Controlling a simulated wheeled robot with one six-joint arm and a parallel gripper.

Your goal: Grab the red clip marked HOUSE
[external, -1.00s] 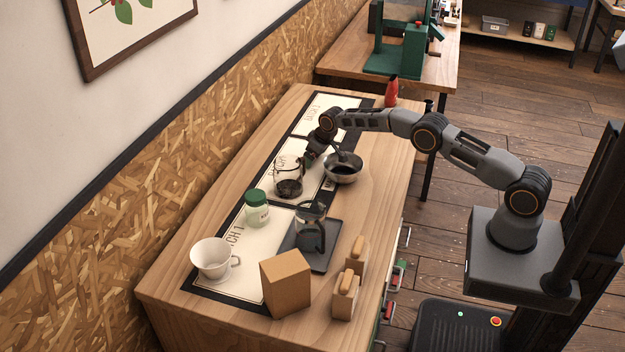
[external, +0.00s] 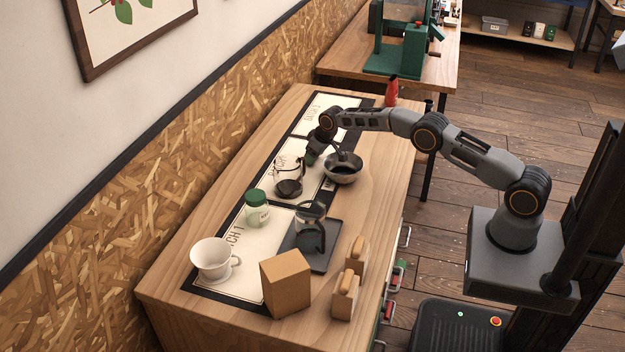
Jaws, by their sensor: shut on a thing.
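I cannot make out a red clip marked HOUSE in this view; no such lettering is readable. My gripper (external: 314,155) points down over the middle mat, behind the metal bowl and close to the glass server. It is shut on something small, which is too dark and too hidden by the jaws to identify. The glass server (external: 289,187) with dark contents stands on the mat just left of the gripper. The metal bowl (external: 343,175) stands to its right, with a dark handle-like piece over it.
A green-lidded jar (external: 257,212), a white dripper cup (external: 212,259), a brown box (external: 286,283), wooden brushes (external: 345,295) and a glass carafe (external: 311,235) on a dark tray stand nearer. A red bottle-like thing (external: 391,92) is at the far edge. The table's right strip is mostly clear.

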